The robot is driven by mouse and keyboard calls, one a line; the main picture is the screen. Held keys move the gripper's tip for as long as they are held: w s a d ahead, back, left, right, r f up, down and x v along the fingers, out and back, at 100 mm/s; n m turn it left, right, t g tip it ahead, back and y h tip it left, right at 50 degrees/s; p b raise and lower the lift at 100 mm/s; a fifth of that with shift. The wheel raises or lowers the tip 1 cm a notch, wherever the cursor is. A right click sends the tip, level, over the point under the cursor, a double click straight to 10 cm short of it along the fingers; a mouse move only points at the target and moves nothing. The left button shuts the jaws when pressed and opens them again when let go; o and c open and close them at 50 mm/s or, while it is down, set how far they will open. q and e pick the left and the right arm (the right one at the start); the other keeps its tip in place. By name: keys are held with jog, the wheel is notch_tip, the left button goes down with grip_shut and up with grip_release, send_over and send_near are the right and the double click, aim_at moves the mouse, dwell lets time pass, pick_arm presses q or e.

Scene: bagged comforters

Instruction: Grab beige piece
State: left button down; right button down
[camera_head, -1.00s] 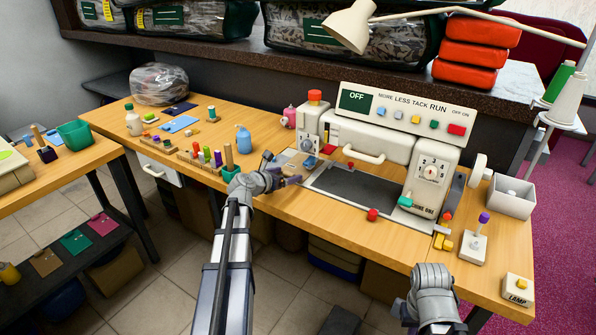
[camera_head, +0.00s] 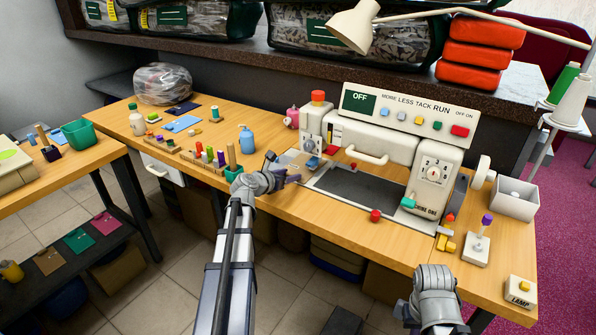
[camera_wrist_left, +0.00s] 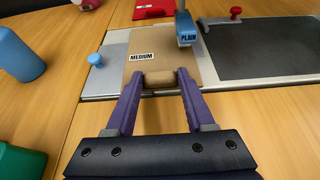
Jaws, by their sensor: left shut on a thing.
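The beige piece (camera_wrist_left: 158,58) is a flat tan card labelled MEDIUM, with a small block at its near edge. It lies on a grey plate at the left side of the sewing machine bed. My left gripper (camera_wrist_left: 160,80) has its two purple fingers closed on the block. In the head view, my left gripper (camera_head: 291,180) is at the plate's near edge and the beige piece (camera_head: 291,160) shows just beyond it. My right gripper (camera_head: 432,290) is at the lower right, above the table's front edge, its fingers hidden.
A blue PLAIN tab (camera_wrist_left: 186,28) stands over the card's far right corner. A blue knob (camera_wrist_left: 95,59) sits to its left. A blue bottle (camera_head: 246,141) and spool rack (camera_head: 207,160) stand left of the gripper. The dark machine bed (camera_head: 360,188) is to the right.

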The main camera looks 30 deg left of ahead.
pick_arm(q)
jog(key=shift+r+p, duration=0.4)
pick_arm(e)
jog(key=shift+w+d+r, duration=0.1)
jog(key=shift+w+r, duration=0.05)
jog(key=shift+r, duration=0.2)
